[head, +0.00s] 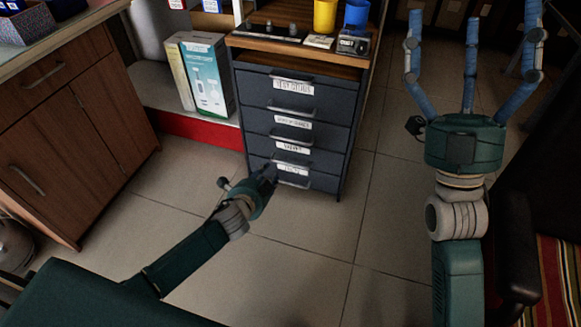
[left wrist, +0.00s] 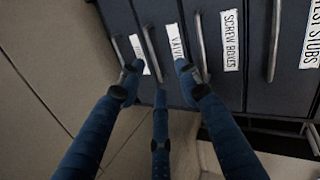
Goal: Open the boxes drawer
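A dark grey drawer cabinet (head: 325,130) has a stack of labelled drawers, all looking shut. The SCREW BOXES drawer (head: 292,122) is below the TEST STUBS drawer (head: 293,86) and above the VALVES drawer. Its label also shows in the left wrist view (left wrist: 230,40), with a bar handle (left wrist: 202,45) beside it. My left gripper (head: 268,175) is low in front of the cabinet. In the left wrist view its fingers (left wrist: 158,75) are apart, around the VALVES handle's (left wrist: 150,50) end; contact is unclear. My right gripper (head: 471,25) is raised, open and empty, right of the cabinet.
Yellow (head: 325,15) and blue (head: 356,13) cups stand on the cabinet top. A boxed product (head: 207,75) stands left of the cabinet above a red strip (head: 200,130). A wooden counter (head: 70,130) is at left. The tiled floor (head: 300,255) in front is clear.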

